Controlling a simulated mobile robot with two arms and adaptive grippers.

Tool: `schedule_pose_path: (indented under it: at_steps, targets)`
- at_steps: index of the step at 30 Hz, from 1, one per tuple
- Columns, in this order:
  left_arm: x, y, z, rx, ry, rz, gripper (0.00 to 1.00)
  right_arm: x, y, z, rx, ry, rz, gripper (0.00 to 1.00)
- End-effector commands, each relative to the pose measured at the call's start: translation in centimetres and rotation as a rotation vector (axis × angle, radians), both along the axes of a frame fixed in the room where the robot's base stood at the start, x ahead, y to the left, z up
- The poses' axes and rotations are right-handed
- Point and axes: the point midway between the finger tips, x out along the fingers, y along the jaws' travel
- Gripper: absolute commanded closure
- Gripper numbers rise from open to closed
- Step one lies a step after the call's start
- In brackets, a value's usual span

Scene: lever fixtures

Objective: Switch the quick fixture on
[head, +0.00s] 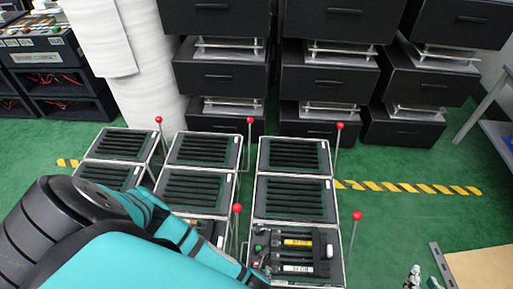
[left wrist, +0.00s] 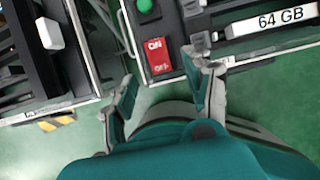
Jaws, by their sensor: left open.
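The fixture (head: 312,256) is a black board in a pale frame at the front of the right column in the head view, carrying a yellow-labelled and a white-labelled stick. In the left wrist view, its red rocker switch (left wrist: 158,59) reads ON at the top and OFF at the bottom; which side is pressed is unclear. A green button (left wrist: 145,6) is above it. My left gripper (left wrist: 166,76) is open, its fingers either side of the switch's lower end, with nothing held. My right gripper (head: 422,281) is open and empty at the bottom right of the head view.
A red-knobbed lever (head: 357,216) stands at the fixture's right, another (head: 237,208) at its left. Several slotted black trays (head: 293,197) lie behind. Black drawer units (head: 318,72) stand at the back. Green floor (head: 408,225) is clear to the right.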

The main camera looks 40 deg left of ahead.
Motion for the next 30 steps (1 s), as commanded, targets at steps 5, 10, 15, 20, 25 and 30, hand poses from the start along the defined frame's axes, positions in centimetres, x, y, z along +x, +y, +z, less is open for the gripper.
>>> schedule_pose_path:
  at_steps: [5, 10, 15, 20, 25, 30]
  targets:
    - [0.6, 0.4, -1.9, 0.001, -0.002, 0.000, 0.48, 2.2, 1.1, 2.8, 0.047, -0.197, 0.015, 0.75]
    - [1.1, 0.6, -3.0, 0.001, -0.002, 0.000, 0.48, 3.4, 1.8, 5.6, 0.085, -0.355, 0.024, 0.75]
    - [1.3, 0.8, -3.6, 0.000, -0.001, 0.000, 0.48, 3.8, 2.1, 7.4, 0.109, -0.451, 0.030, 0.75]
    - [1.4, 0.8, -3.8, 0.000, -0.001, 0.000, 0.48, 3.9, 2.2, 8.0, 0.117, -0.483, 0.032, 0.75]
    - [1.4, 0.8, -3.8, -0.001, 0.000, 0.000, 0.48, 3.9, 2.3, 8.1, 0.117, -0.485, 0.032, 0.75]
    - [1.4, 0.8, -3.8, 0.000, -0.001, 0.000, 0.64, 3.9, 2.2, 8.1, 0.117, -0.484, 0.032, 0.75]
